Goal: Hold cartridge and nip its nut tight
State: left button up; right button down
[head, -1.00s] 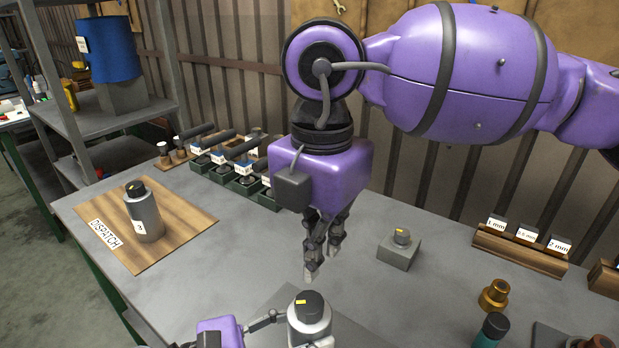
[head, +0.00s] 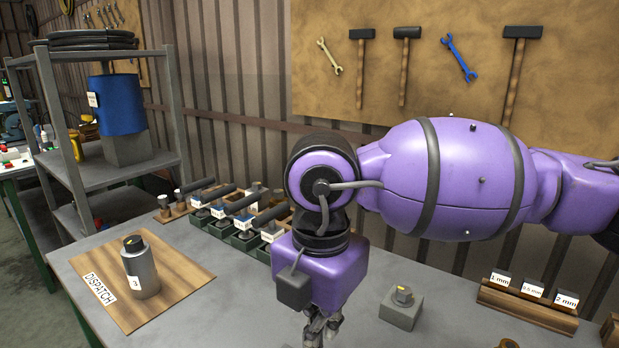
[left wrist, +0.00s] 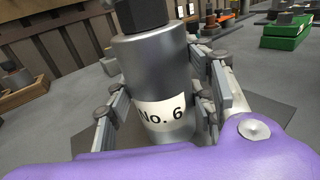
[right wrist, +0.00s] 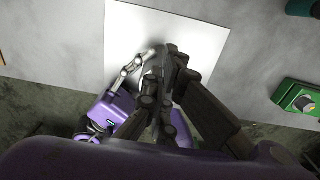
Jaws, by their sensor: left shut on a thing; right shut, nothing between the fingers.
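The No. 6 cartridge (left wrist: 150,75) is a grey cylinder with a white label. It stands upright between the fingers of my left gripper (left wrist: 165,90), which is shut on it. Its dark nut (left wrist: 145,14) sits on top, cut off by the left wrist view's upper edge. The head view does not show this cartridge or my left gripper. My right gripper (right wrist: 170,65) is shut and empty, pointing down above my left gripper. Its fingers hide the cartridge in the right wrist view, so contact with the nut cannot be told. In the head view, the right fingers (head: 322,328) are partly cut off.
A cartridge marked 3 (head: 140,272) stands on the wooden dispatch board (head: 185,283). A grey block (head: 401,314) with a nut-like piece is right of my right gripper. Labelled gauge blocks stand in a wooden rack (head: 520,305). Green bins (head: 225,232) line the back.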

jog(key=shift+s+a+f, duration=0.4)
jog(key=shift+s+f, duration=0.2)
jog(key=shift+s, duration=0.15)
jog(key=shift+s+d, duration=0.15)
jog(key=shift+d, duration=0.15)
jog(key=shift+s+d, duration=0.2)
jog(key=shift+d, duration=0.2)
dwell(0.6)
jog(key=shift+w+d, duration=0.2)
jog(key=shift+d, duration=0.1)
notch_tip(320, 180, up, 7)
jog(key=shift+w+a+f, duration=0.15)
jog(key=shift+w, duration=0.2)
